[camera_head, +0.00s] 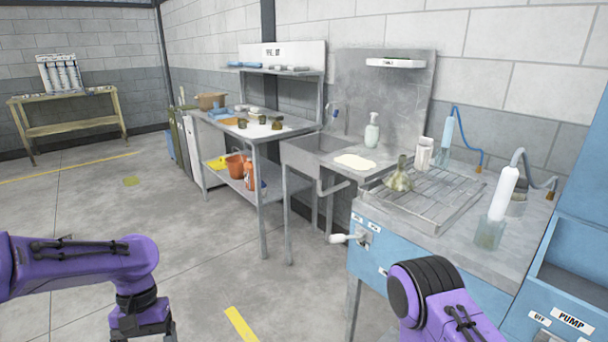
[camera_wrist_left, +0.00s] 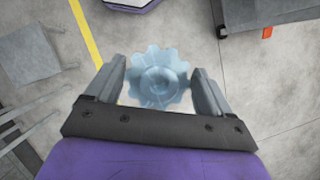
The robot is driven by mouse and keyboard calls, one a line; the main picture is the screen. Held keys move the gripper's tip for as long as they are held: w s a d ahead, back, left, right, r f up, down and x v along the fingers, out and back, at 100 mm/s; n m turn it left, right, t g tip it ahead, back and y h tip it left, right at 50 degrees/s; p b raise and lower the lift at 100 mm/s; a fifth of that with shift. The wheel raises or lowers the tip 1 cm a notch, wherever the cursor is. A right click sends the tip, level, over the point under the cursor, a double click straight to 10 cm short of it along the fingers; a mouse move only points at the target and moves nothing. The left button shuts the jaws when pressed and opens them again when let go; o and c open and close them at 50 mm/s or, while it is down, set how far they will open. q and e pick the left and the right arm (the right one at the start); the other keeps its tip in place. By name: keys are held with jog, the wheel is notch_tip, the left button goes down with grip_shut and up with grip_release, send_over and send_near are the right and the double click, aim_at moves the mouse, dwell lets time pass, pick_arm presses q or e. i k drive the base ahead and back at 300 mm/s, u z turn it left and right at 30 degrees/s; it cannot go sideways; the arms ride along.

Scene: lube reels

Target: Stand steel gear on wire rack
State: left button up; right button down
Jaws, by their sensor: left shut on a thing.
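A pale steel gear (camera_wrist_left: 160,82) with a scalloped, toothed rim sits between the two fingers of my left gripper (camera_wrist_left: 157,70) in the left wrist view. The gripper is shut on it, and the gear appears to be over the floor. In the head view my left gripper (camera_head: 143,332) is at the bottom left edge, its fingertips cut off and the gear not visible. The wire rack (camera_head: 432,207) lies flat on the blue-fronted bench at the right, far from my left gripper. My right arm shows at the bottom right, but its gripper is out of view.
A brass funnel-like vessel (camera_head: 398,180) stands on the rack's left part. The sink (camera_head: 310,152) adjoins on the left.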

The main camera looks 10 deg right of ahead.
aim_at(434, 198)
jog(key=z, duration=1.85)
